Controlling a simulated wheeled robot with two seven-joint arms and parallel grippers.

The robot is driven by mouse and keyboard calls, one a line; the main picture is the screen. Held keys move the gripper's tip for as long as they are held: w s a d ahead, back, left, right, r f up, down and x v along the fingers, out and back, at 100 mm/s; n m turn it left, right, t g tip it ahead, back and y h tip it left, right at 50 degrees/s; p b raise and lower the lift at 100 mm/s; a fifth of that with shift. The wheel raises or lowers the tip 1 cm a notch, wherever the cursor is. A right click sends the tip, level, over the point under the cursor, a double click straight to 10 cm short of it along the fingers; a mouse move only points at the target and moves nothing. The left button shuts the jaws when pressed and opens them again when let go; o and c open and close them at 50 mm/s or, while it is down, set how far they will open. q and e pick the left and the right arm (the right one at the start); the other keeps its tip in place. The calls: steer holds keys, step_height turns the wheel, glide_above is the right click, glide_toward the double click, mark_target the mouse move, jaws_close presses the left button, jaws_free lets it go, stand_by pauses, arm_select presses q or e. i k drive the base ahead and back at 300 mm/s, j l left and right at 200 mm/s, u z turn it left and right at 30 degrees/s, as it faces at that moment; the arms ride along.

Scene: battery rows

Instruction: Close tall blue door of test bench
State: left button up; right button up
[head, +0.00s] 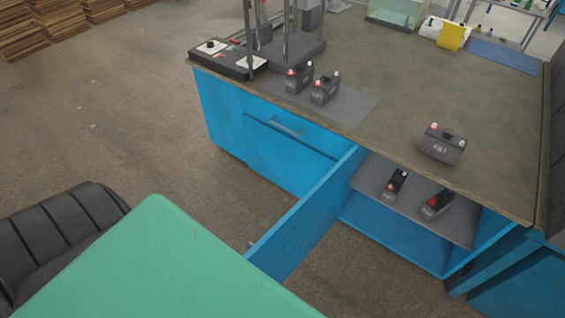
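The blue test bench (225,115) has a brown worktop (400,85). Its tall blue door (310,220) stands wide open, swung out from the bench front toward the camera. The door's hinged side is near the middle of the bench front. A small part of a handle (251,243) shows near its free edge, whose lower end is hidden behind a green surface. The open compartment shows a grey shelf (415,205) with two dark batteries, one at the left (396,184) and one at the right (436,204). Neither of my grippers is in view.
The green surface (160,260) fills the lower middle, with a black ribbed object (65,235) beside it. A closed blue drawer front (285,135) lies left of the door. Batteries (442,145) and a machine (285,45) stand on the worktop. Floor left of the bench is clear.

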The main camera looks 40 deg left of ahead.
mark_target(284, 246)
steer(key=j+z, duration=0.15)
steer(key=j, duration=0.25)
steer(key=k+j+z, duration=0.15)
steer(key=j, duration=0.25)
steer(key=j+z, duration=0.15)
steer(key=j, duration=0.3)
steer(key=k+j+z, duration=0.15)
steer(key=j, duration=0.2)
steer(key=j+z, duration=0.15)
steer(key=j, duration=0.25)
steer(key=k+j+z, duration=0.15)
steer(key=j, duration=0.2)
